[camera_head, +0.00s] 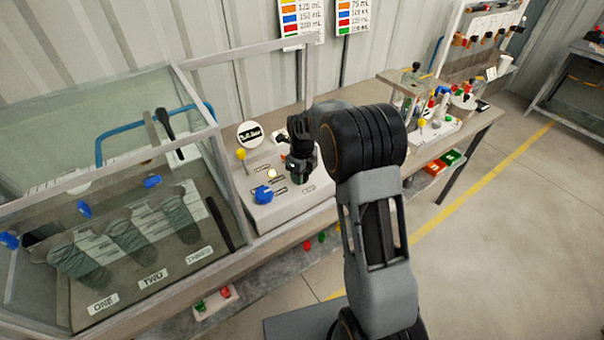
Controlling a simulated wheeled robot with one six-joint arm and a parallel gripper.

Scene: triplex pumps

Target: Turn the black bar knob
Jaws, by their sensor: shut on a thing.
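My gripper (300,168) reaches down to the grey control panel (292,207) in the middle of the bench. Its jaws are closed at the right part of the panel, on what I take to be the black bar knob. The gripper hides the knob, so its angle cannot be told. A blue knob (263,194) sits on the panel, to the left of the gripper.
A glass tank (110,190) with several clear cylinders and blue valves stands close on the left. Bottles and small fittings crowd the bench at right.

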